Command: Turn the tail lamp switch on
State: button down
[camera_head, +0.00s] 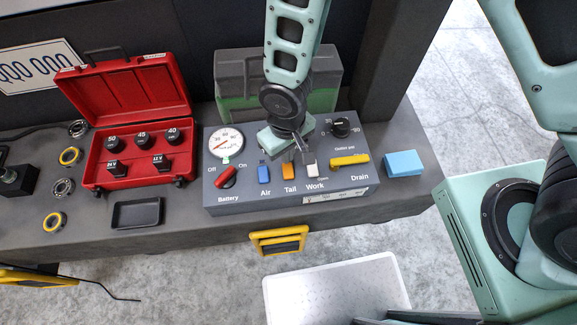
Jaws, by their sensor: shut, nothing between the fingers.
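The grey control panel (240,196) sits on the bench. Its orange tail switch (289,171), labelled "Tail", stands between the blue air switch (264,173) and the white work switch (310,171). My gripper (303,157) points down over the panel, just behind and to the right of the orange switch, close to the white one. It is shut and empty. Whether its tips touch a switch I cannot tell. The orange switch's on or off position is too small to tell.
A red battery lever (226,177), a gauge (226,144), a black knob (341,127) and a yellow drain lever (349,160) crowd the panel. An open red case (130,90) stands left. A blue block (404,163) lies right. A green-grey box (230,80) stands behind.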

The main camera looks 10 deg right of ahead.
jog(key=shift+r+p, duration=1.45)
jog(key=shift+r, duration=0.8)
jog(key=s+d+r, duration=0.2)
jog(key=s+r, duration=0.1)
jog(key=r, duration=0.5)
jog(key=s+d+r+n, duration=0.1)
jog(key=s+d+r, duration=0.2)
jog(key=r, duration=0.5)
jog(key=s+d+r+n, duration=0.1)
jog(key=s+d+r, duration=0.2)
jog(key=s+r, duration=0.2)
notch_tip(320, 180, up, 3)
jog(key=shift+s+f+y, duration=0.1)
jog(key=shift+s+y, duration=0.05)
jog(key=shift+y, duration=0.15)
